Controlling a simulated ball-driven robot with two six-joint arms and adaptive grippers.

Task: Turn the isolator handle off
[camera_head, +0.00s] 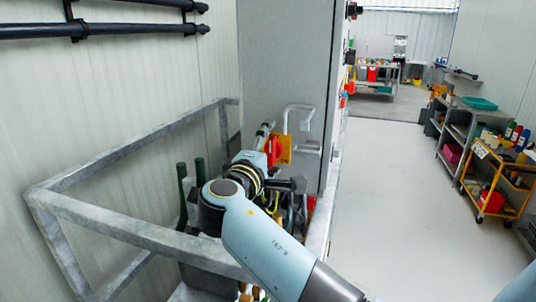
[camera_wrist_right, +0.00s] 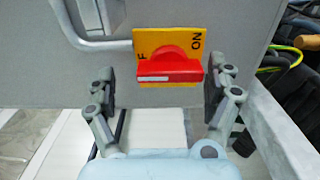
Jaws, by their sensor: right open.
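The isolator handle (camera_wrist_right: 168,72) is a red knob with a bar and a white mark at the bar's left end. It sits on a yellow plate (camera_wrist_right: 190,37) marked "ON" at right and a partly hidden "F" at left. In the wrist view the bar lies level. My right gripper (camera_wrist_right: 158,85) is open, one finger on each side of the handle, with gaps on both sides; I see no contact. In the head view the red handle (camera_head: 271,149) and yellow plate (camera_head: 285,150) show beyond my right gripper (camera_head: 264,136). My left gripper is not in view.
The handle is on a grey cabinet (camera_head: 285,70). A bent grey pipe handle (camera_wrist_right: 88,42) runs beside the plate. A metal railing (camera_head: 130,225) encloses the area at left, and cables (camera_wrist_right: 280,58) hang at right. Open floor (camera_head: 400,200) and a yellow trolley (camera_head: 490,185) lie right.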

